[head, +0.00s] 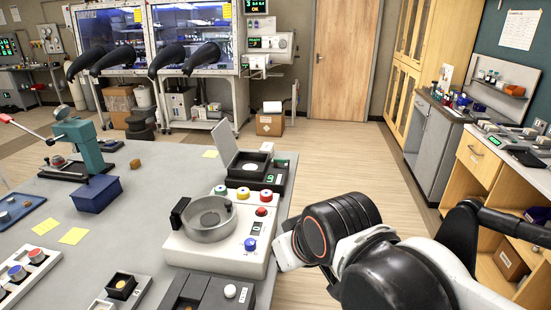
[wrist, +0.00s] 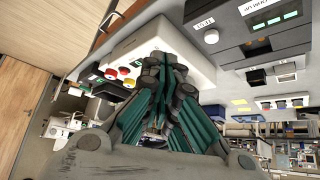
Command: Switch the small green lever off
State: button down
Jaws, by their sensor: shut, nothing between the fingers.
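I cannot make out a small green lever for certain in either view. A white machine (head: 215,250) with a round grey bowl (head: 208,222) stands on the grey bench in the head view. It carries a green knob (head: 220,190), a yellow knob (head: 243,194), red knobs and a blue knob (head: 250,244). The white machine fills the upper middle of the wrist view (wrist: 190,35). My gripper (wrist: 165,75) is shut and empty in front of it. In the head view my arm reaches to the machine's right side and hides the fingers.
A black device with a raised lid (head: 240,172) stands behind the machine. A teal press (head: 82,143) with a red-tipped handle and a blue bin (head: 97,194) are to the left. Small boxes crowd the near bench edge. Open floor lies right of the bench.

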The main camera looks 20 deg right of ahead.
jog(key=w+d+r+n+p, duration=0.1)
jog(key=w+d+r+n, duration=0.15)
jog(key=w, duration=0.65)
jog(key=w+d+r+n+p, duration=0.1)
jog(key=w+d+r, duration=0.15)
jog(key=w, duration=0.55)
jog(key=w+d+r+n, duration=0.2)
jog(key=w+r, duration=0.1)
jog(key=w, duration=0.6)
jog(key=w+d+f+n+p, duration=0.1)
jog(key=w+d+f+n, duration=0.1)
jog(key=w+d+f, duration=0.4)
jog(key=w+d+f+n+p, duration=0.1)
jog(key=w+d+f, duration=0.5)
jog(key=w+d, duration=0.6)
jog(key=w+n, duration=0.1)
jog(key=w, duration=0.2)
jog(key=shift+w+f+y, duration=0.3)
jog(key=shift+w+f, duration=0.05)
